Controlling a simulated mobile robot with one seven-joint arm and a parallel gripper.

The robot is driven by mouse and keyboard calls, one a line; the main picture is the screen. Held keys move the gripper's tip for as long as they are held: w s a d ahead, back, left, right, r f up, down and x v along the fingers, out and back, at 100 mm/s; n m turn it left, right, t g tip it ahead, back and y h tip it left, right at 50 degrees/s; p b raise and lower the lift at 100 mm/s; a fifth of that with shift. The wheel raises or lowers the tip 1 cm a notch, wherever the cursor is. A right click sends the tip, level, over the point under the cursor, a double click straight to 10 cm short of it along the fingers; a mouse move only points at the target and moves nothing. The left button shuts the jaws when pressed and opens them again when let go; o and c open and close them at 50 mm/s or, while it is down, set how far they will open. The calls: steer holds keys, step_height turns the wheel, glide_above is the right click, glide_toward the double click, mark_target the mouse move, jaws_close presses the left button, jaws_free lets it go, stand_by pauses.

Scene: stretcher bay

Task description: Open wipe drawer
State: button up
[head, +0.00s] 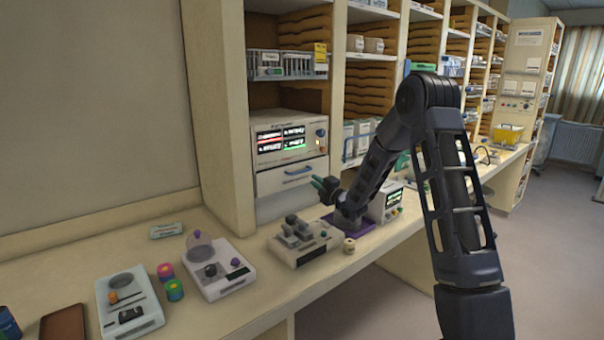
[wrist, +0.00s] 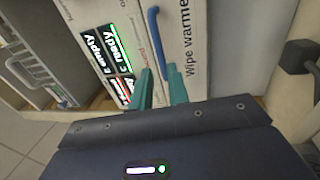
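The wipe drawer (head: 270,182) is the pale front below the display unit, shut flush as far as I can see. Its blue handle (head: 299,171) is a curved bar. In the wrist view the drawer front (wrist: 186,20) carries the words "Wipe warmer", and the handle (wrist: 153,30) runs down toward my fingers. My gripper (head: 319,184) has teal fingertips, just right of and below the handle in the head view. In the wrist view my gripper (wrist: 161,82) is open, with the handle's lower end at the gap between the fingertips. Whether they touch it is unclear.
The display unit (head: 290,135) sits above the drawer in the shelf bay. A grey device with knobs (head: 303,240) stands on the counter below my gripper. A small display box (head: 388,203) is to the right. Other devices (head: 218,268) fill the counter at left.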

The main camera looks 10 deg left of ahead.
mark_target(302, 171)
steer(key=x, duration=0.9)
steer(key=shift+w+a+r, duration=0.1)
steer(key=shift+w+a, duration=0.1)
jaws_close()
